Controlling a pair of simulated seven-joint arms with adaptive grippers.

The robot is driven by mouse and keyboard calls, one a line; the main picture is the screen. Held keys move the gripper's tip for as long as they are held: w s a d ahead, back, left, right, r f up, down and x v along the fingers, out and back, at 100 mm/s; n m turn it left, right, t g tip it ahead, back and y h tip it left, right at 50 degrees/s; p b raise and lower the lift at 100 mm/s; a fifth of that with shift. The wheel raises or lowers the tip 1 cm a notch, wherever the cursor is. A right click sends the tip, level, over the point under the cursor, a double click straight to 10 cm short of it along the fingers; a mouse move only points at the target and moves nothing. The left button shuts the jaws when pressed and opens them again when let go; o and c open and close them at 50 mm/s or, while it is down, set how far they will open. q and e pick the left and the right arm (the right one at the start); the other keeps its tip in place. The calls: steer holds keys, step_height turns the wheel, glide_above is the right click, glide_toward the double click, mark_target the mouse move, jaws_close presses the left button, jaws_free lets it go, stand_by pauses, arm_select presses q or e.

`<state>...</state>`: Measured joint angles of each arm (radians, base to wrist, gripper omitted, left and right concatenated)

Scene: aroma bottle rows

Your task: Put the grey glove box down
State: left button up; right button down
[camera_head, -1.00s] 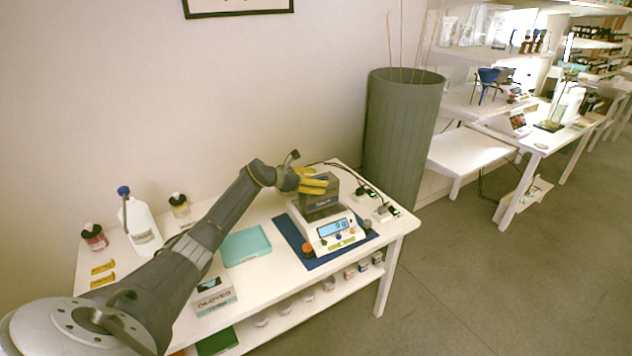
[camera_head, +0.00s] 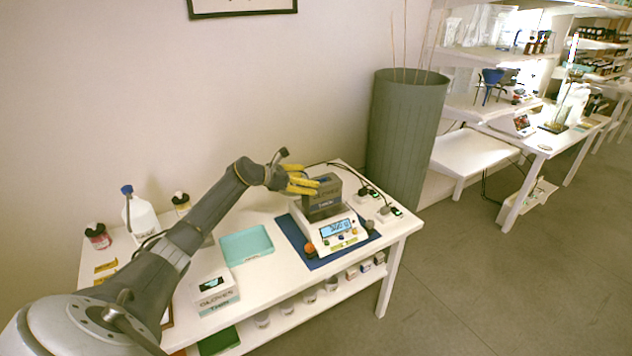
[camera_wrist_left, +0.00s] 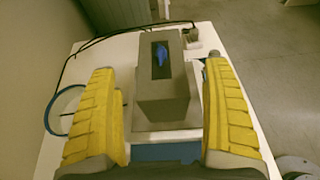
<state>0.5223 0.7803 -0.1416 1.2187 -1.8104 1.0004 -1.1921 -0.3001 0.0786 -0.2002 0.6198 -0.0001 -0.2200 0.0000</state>
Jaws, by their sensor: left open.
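The grey glove box (camera_head: 323,198) sits on top of the white weighing scale (camera_head: 332,232), behind its lit display. My left gripper (camera_head: 303,184) is at the box's left side in the head view, with its yellow fingers apart. In the left wrist view the grey box (camera_wrist_left: 163,85) stands between and beyond the two fingers of my left gripper (camera_wrist_left: 165,110), with clear gaps on both sides. A blue glove tuft shows in the slot of its top. My right gripper is not in view.
The scale stands on a blue mat (camera_head: 292,236). Bottles stand along the wall at the left. Plugs and cables (camera_head: 386,205) lie right of the scale. A tall green bin (camera_head: 402,130) stands behind the table.

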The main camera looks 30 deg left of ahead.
arm_select(q)
steer(key=v, duration=0.7)
steer(key=shift+w, duration=0.1)
